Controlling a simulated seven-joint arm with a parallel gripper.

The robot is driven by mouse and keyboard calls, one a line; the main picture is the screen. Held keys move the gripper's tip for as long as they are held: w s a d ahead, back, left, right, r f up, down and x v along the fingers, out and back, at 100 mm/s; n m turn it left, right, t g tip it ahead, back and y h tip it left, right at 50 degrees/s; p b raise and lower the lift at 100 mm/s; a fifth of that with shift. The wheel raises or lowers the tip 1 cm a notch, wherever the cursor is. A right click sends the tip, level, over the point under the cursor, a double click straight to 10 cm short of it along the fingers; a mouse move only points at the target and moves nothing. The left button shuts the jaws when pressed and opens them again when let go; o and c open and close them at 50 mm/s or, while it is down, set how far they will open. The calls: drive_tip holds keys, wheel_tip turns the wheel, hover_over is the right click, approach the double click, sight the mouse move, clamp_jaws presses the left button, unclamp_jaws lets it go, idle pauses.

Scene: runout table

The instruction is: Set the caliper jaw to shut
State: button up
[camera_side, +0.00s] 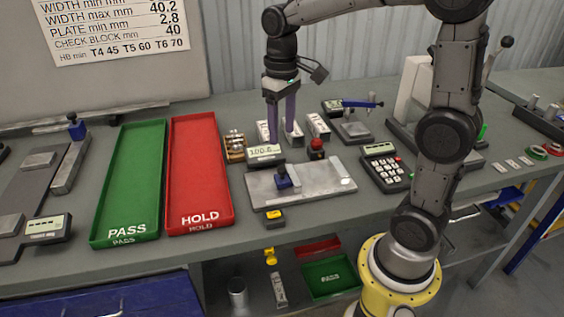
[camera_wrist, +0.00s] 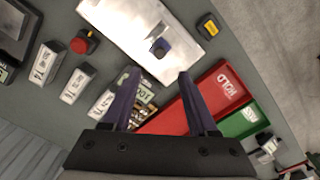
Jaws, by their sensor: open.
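My gripper (camera_side: 282,134) points down behind a pale metal plate device, and its two fingers are apart with nothing between them. In the wrist view my gripper (camera_wrist: 158,82) also shows open. The plate (camera_side: 325,180) carries a blue block (camera_side: 284,178) and has a display (camera_side: 264,152) at its back left. In the wrist view the plate (camera_wrist: 120,22) and the blue block (camera_wrist: 160,47) lie beyond the fingertips, and the left finger partly covers the display. Another device with a blue knob (camera_side: 76,130) stands at the far left. I cannot tell which one is the caliper.
A green PASS tray (camera_side: 130,180) and a red HOLD tray (camera_side: 197,165) lie left of the plate. White labelled blocks (camera_side: 318,126) and a red button (camera_side: 317,145) stand close behind it. A yellow-topped box (camera_side: 274,216) is in front, and a keypad (camera_side: 384,170) is right.

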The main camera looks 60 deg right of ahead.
sight(282, 169)
wheel_tip(282, 169, down, 10)
drive_tip(key=shift+r, duration=0.1)
idle(0.4)
clamp_jaws()
idle(1.2)
